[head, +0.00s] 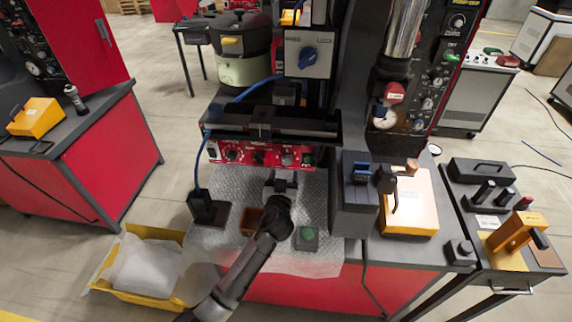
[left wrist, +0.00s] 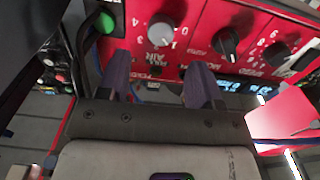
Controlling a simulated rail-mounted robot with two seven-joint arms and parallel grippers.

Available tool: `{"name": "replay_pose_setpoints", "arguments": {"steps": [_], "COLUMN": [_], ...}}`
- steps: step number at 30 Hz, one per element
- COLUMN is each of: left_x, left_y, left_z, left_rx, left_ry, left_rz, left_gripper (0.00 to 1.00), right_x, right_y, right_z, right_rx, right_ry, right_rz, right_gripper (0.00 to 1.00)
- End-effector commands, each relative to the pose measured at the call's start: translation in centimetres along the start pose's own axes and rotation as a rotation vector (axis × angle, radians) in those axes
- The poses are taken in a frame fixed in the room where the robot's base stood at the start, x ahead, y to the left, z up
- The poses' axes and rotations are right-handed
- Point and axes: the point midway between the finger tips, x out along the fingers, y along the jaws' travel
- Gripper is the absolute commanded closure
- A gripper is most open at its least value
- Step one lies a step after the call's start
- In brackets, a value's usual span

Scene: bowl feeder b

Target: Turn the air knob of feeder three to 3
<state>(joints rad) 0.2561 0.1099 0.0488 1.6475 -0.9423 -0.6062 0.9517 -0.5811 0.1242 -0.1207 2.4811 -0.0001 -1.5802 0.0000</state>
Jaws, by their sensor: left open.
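The feeder's red control panel (head: 245,154) faces me under a black shelf in the head view. Its air knob (head: 286,158) is the reddish-grey one at right. In the left wrist view, where the lettering appears inverted, the air knob (left wrist: 160,33) stands beside the word AIR and part of a number scale; its exact setting is unclear. My left gripper (head: 280,186) is open and empty in front of the panel. In the left wrist view its two dark fingers (left wrist: 158,77) point toward the air knob from below, apart from it. My right gripper is not in view.
Beside the air knob are the mode knob (left wrist: 228,42), the speed knob (left wrist: 277,53) and a green button (left wrist: 105,22). A blue selector (head: 308,57) is above. A brown bin (head: 250,221) and green-topped box (head: 307,238) stand near my arm.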

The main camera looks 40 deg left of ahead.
Motion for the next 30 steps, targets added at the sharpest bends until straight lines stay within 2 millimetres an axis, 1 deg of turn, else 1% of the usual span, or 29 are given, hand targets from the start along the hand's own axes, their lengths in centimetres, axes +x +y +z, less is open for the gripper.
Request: {"name": "replay_pose_setpoints", "arguments": {"steps": [1, 6, 12, 18, 26, 30], "left_x": [1.0, 3.5, 5.3, 6.0, 6.0, 6.0], "left_y": [-0.1, -0.1, 0.0, 0.0, 0.0, 0.0], "left_z": [-0.1, 0.0, 0.0, 0.0, 0.0, 0.0], "left_rx": [0.002, 0.002, 0.0, 0.0, 0.0, 0.0], "left_ry": [0.001, 0.0, 0.0, -0.001, -0.001, -0.001], "left_rz": [-0.001, -0.001, 0.0, 0.0, 0.0, 0.0], "left_gripper": [0.4, 0.4, 0.4, 0.4, 0.4, 0.53], "right_x": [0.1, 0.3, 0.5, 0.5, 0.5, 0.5], "right_y": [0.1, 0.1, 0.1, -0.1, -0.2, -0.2], "right_z": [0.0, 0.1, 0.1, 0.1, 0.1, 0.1], "right_rx": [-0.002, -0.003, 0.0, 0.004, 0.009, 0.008], "right_ry": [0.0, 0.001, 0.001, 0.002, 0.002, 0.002], "right_rz": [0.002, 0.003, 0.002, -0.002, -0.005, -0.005], "right_gripper": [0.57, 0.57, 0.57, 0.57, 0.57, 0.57]}}
